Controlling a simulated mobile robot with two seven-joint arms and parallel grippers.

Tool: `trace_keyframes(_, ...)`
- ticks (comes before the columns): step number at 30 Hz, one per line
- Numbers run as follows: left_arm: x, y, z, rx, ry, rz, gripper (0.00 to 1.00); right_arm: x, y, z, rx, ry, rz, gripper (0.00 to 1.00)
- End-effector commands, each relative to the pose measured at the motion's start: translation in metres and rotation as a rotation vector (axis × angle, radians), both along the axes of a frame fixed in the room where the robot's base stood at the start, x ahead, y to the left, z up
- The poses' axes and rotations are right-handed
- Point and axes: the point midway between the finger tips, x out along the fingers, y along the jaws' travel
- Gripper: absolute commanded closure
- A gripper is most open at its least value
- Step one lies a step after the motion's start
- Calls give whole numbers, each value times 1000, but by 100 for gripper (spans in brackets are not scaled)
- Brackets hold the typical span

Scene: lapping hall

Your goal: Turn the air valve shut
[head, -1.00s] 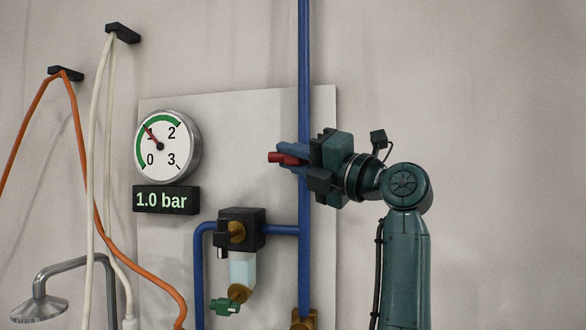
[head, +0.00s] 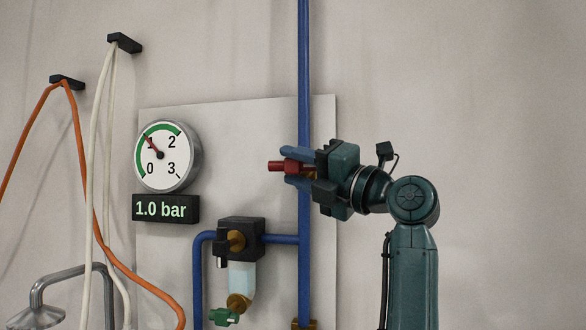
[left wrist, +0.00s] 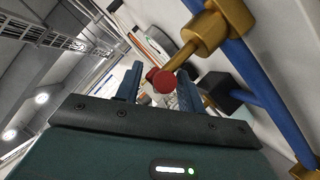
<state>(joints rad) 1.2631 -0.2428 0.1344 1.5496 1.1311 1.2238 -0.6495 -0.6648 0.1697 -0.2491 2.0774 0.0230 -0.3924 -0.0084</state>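The air valve's red handle (head: 283,167) points left across the blue upright pipe (head: 304,60). A bit of brass shows beside it; the rest of the valve is hidden behind my left gripper (head: 294,168). The gripper's blue fingers stand apart, one above and one below the handle. In the left wrist view, the red handle end (left wrist: 163,80) sits between the two open fingers (left wrist: 158,88), with a visible gap on the left finger's side. The brass valve body (left wrist: 204,36) is above right. My right gripper is not in view.
A round gauge (head: 166,156) has its needle near 1, and the display (head: 165,208) below reads 1.0 bar. A filter unit (head: 241,235) with a green tap sits lower on the panel. Orange (head: 75,130) and white hoses hang at left. The wall at right is clear.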

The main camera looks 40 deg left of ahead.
Motion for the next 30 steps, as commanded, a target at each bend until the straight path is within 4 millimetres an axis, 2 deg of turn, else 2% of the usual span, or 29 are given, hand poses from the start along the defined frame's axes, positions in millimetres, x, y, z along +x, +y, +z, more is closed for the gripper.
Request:
trace_keyframes(4,4,-28,-11,0,3,-6,61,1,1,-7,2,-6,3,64)
trace_keyframes(9,7,-67,-21,0,3,-6,61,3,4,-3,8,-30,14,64)
trace_keyframes(15,10,-100,-29,2,1,-2,61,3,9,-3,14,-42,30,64)
trace_keyframes(21,11,-115,-33,0,0,-1,61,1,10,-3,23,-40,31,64)
trace_keyframes(30,11,-116,-33,0,0,-1,61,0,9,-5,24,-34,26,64)
